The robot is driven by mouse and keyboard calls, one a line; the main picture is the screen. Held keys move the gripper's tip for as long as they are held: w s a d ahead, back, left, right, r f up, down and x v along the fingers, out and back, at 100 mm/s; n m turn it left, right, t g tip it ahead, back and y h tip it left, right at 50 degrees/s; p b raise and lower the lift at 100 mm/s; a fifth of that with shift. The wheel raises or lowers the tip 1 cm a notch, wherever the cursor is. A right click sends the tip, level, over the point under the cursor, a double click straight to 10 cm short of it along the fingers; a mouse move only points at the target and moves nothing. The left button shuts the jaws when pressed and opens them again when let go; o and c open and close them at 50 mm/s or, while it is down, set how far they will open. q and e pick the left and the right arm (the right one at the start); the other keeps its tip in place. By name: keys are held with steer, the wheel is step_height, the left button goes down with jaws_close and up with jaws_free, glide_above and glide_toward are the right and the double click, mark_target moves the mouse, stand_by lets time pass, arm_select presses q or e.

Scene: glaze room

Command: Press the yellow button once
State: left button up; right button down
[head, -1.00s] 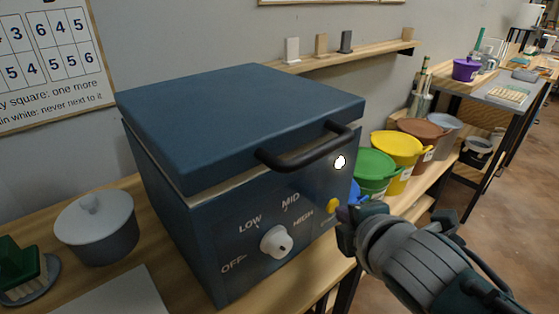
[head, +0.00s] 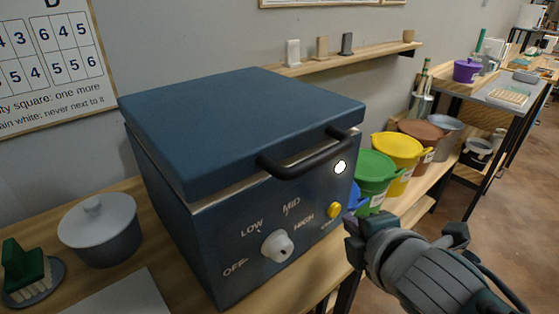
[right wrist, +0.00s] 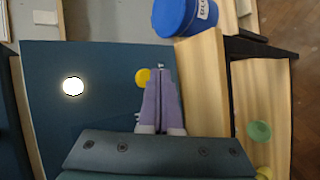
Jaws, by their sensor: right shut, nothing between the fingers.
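The yellow button (head: 333,210) is a small round knob on the front of the blue kiln (head: 215,240), right of the white dial. In the right wrist view the button (right wrist: 142,76) shows just left of the purple fingertips, partly covered by them. My right gripper (head: 350,220) is shut and empty, its tips just right of the button in the head view, with a small gap. In the wrist view its two fingers (right wrist: 160,85) lie together. My left gripper is not in view.
A round white light (head: 340,167) glows above the button, below the dark lid handle (head: 305,157). The white dial (head: 277,246) is left of the button. Green (head: 374,168) and yellow (head: 398,150) buckets and a blue one (right wrist: 185,14) stand right of the kiln.

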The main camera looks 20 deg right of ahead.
steer(key=s, duration=0.1)
steer(key=s+d+p, duration=0.1)
steer(key=s, duration=0.1)
steer(key=s+d+p, duration=0.1)
steer(key=shift+s, duration=0.3)
stand_by(0.7)
